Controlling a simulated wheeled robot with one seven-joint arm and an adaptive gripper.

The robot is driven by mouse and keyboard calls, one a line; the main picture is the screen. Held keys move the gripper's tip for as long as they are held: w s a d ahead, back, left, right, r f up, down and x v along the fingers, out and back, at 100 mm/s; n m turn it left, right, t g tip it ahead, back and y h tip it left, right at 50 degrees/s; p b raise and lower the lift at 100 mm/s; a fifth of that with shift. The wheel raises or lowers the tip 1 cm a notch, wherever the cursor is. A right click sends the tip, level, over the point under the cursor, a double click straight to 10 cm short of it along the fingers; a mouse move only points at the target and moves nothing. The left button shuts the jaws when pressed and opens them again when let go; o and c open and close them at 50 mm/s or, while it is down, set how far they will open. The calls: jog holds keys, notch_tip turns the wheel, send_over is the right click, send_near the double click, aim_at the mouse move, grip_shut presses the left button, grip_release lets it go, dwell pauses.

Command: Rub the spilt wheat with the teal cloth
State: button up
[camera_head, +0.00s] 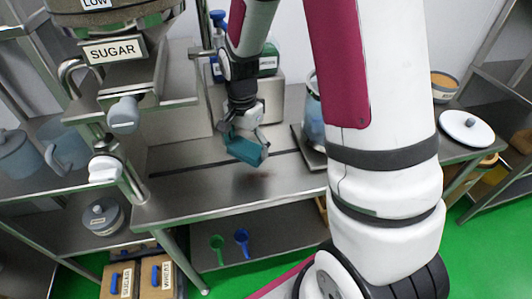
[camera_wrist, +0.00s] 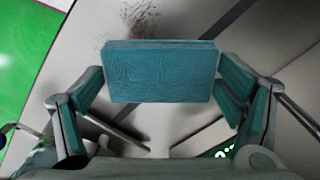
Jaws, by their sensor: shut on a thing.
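My gripper (camera_head: 242,130) is shut on the teal cloth (camera_head: 246,149), a folded block held a little above the steel table (camera_head: 210,198). In the wrist view the cloth (camera_wrist: 160,72) sits between the two fingers of my gripper (camera_wrist: 160,85). The spilt wheat (camera_head: 262,174) is a faint brown patch on the table, just below and right of the cloth in the head view. In the wrist view the spilt wheat (camera_wrist: 135,22) shows as brown specks beyond the cloth's far edge, which may hide part of it.
A sugar dispenser (camera_head: 115,50) stands at the left on a steel frame. A clear jar (camera_head: 314,115) stands right of the cloth, partly behind my arm. A green scoop (camera_head: 217,245) and a blue scoop (camera_head: 242,240) lie on the lower shelf. The table's front is clear.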

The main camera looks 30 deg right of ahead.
jog(key=shift+r+p, duration=0.65)
jog(key=shift+r, duration=0.6)
